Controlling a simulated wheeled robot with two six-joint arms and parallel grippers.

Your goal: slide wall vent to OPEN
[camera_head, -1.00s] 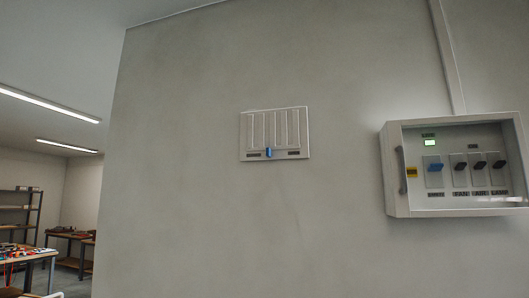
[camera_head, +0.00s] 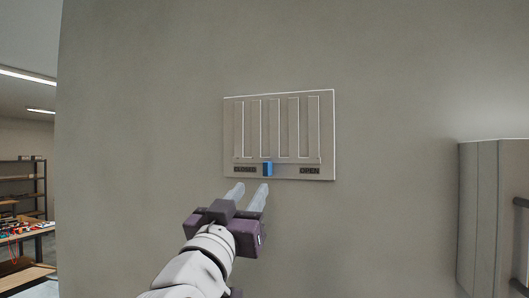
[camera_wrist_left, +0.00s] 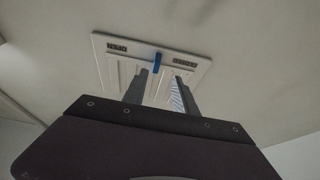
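The wall vent (camera_head: 278,127) is a pale plate with upright slats on the grey wall. Its blue slider tab (camera_head: 267,169) sits on the bottom strip, between the CLOSED label (camera_head: 244,170) at left and the OPEN label (camera_head: 309,171) at right, nearer CLOSED. My left gripper (camera_head: 250,190) is open, its two fingers apart and pointing up at the vent, just below the tab and not visibly touching it. In the left wrist view the blue tab (camera_wrist_left: 157,62) shows beyond the gap between the fingers (camera_wrist_left: 160,72), with nothing held. My right gripper is not in view.
A grey wall box (camera_head: 485,215) with a handle stands out from the wall at the right. The wall (camera_head: 380,150) around the vent is bare. Shelves (camera_head: 25,185) and a cluttered table (camera_head: 20,230) are far off at the left.

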